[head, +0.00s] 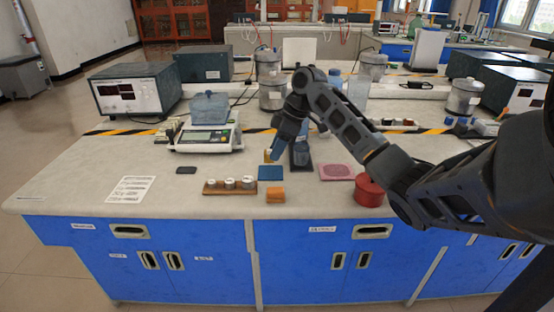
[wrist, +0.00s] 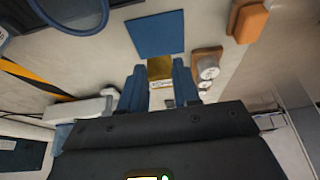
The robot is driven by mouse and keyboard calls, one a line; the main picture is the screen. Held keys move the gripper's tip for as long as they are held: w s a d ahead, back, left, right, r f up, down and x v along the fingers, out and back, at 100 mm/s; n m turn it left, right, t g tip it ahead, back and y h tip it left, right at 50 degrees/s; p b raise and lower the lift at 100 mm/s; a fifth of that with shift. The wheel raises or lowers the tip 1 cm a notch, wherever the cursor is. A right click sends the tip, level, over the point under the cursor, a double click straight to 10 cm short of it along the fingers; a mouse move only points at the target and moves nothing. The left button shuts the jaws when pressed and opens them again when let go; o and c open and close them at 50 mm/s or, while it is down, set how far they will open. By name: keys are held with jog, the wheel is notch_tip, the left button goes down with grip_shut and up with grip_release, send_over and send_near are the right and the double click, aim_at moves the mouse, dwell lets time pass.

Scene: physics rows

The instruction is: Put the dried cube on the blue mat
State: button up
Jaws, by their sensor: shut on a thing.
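My gripper (wrist: 159,80) is shut on a small brass-yellow cube (wrist: 160,67), which sits between its two blue fingers in the wrist view. In the head view the cube (head: 267,156) shows at the tip of my gripper (head: 271,152), partly hidden by it. The blue mat (head: 271,174) lies flat and bare on the bench, just nearer the front than the cube. In the wrist view the mat (wrist: 155,34) appears just beyond the cube. I cannot tell the cube's exact height over the bench.
An orange block (head: 275,195) lies just in front of the mat. A wooden rack with metal weights (head: 230,187) is to its left. A dark stand with a glass vessel (head: 301,157) is close at right. A pink mat (head: 337,172), red pot (head: 369,190) and balance (head: 207,136) stand farther off.

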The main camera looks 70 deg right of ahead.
jog(key=shift+f, duration=1.95)
jog(key=shift+f, duration=0.1)
jog(key=o, duration=1)
jog(key=v, duration=1.2)
